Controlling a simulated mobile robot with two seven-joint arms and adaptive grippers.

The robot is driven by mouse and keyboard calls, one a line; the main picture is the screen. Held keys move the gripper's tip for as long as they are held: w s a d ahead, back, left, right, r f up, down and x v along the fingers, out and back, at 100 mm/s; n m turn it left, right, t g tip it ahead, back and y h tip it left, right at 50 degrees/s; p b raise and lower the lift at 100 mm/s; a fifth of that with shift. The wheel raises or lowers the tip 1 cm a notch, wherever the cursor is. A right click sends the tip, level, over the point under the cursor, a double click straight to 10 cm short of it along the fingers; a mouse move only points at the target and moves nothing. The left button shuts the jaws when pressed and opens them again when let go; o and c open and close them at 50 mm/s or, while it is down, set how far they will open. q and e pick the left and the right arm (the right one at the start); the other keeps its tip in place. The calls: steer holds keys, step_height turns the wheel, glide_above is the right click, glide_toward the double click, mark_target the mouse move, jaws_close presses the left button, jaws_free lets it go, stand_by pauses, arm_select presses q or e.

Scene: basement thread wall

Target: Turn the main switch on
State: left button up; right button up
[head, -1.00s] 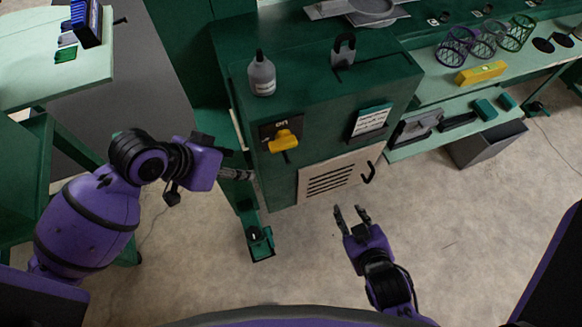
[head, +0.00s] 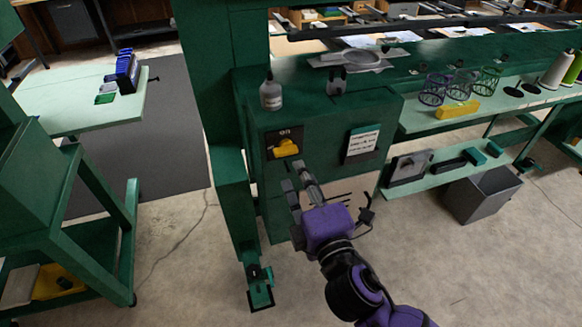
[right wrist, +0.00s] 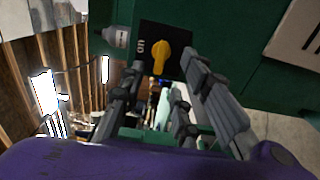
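The main switch is a yellow knob (head: 286,148) on a black plate marked ON, on the front of a green cabinet (head: 318,110). Its long side lies roughly sideways, with the ON mark above it. The knob also shows in the right wrist view (right wrist: 160,57), beyond and between the fingertips. My right gripper (head: 298,184) is open and empty, just below and in front of the switch, apparently apart from it. Its spread fingers show in the right wrist view (right wrist: 164,82). My left gripper is out of view.
A bottle (head: 270,94) and a grey padlock-like thing (head: 336,82) stand on the cabinet top. A white note (head: 362,144) is right of the switch. A shelf (head: 440,170) and a grey bin (head: 482,194) are further right. Open floor lies left of the cabinet.

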mark_target(290, 154)
steer(key=x, duration=0.8)
steer(key=shift+f+p, duration=0.15)
steer(key=shift+p, duration=0.15)
jaws_close()
